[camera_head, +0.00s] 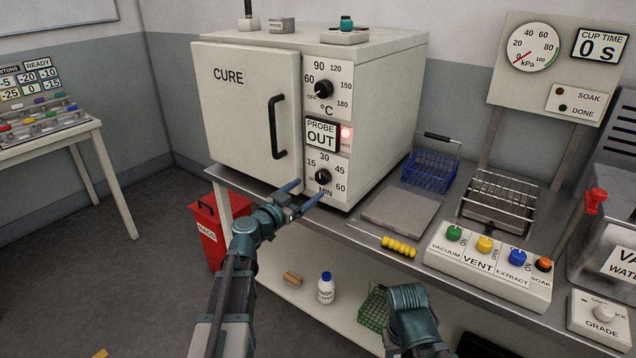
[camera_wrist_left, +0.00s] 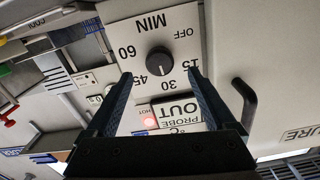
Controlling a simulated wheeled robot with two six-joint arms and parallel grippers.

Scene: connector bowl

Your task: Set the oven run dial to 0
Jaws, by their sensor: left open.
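The oven run dial (camera_head: 323,176), a black round knob on the MIN panel marked OFF, 15, 30, 45 and 60, is on the lower front of the white CURE oven (camera_head: 245,110). In the left wrist view the dial (camera_wrist_left: 159,61) appears upside down; a pale mark on it seems to point near 30, but its exact setting is hard to tell. My left gripper (camera_head: 308,192) is open and empty just in front of the panel. In the wrist view its fingers (camera_wrist_left: 160,78) stand apart on either side of the dial, not visibly touching it. My right gripper is out of view.
Above are the PROBE OUT display (camera_head: 321,135), a lit red HOT lamp (camera_head: 346,136) and the temperature dial (camera_head: 323,89). The oven door handle (camera_head: 277,127) juts out left of the panel. A yellow-handled probe (camera_head: 399,246) and grey plate (camera_head: 401,213) lie on the bench.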

